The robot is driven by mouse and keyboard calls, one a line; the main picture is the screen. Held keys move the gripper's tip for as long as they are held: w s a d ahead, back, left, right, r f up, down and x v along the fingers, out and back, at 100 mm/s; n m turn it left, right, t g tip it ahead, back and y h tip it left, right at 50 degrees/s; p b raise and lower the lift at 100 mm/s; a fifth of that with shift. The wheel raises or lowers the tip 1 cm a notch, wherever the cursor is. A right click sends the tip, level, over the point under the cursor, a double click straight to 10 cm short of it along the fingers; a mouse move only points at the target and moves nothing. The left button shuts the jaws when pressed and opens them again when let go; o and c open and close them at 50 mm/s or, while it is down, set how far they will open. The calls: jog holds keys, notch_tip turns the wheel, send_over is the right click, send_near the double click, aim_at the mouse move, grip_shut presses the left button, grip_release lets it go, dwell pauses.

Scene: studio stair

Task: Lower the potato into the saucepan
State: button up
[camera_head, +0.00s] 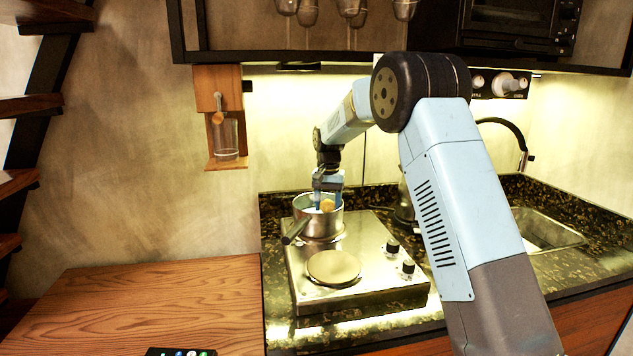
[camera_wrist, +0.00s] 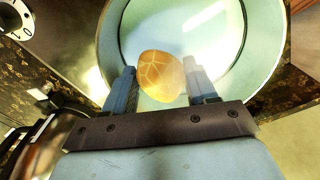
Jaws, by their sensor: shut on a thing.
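The potato (camera_wrist: 160,75) is yellow-brown with pale lines and sits between the fingers of my gripper (camera_wrist: 158,88) in the wrist view. My gripper is shut on it. In the head view the potato (camera_head: 327,206) shows at the mouth of the saucepan (camera_head: 319,224), with my gripper (camera_head: 328,203) reaching down from above. The saucepan is metal, with a dark handle pointing to the front left, and stands on the rear part of the hob. In the wrist view the pan's round rim (camera_wrist: 108,45) surrounds the potato. Whether the potato touches the pan's bottom cannot be told.
The steel hob (camera_head: 365,262) has a bare round plate (camera_head: 333,267) in front of the pan and two knobs at its right. A dark kettle-like vessel (camera_head: 404,206) stands close right of the pan. A sink (camera_head: 545,230) lies right. The wooden top (camera_head: 150,305) is mostly clear.

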jog(key=o, duration=1.2)
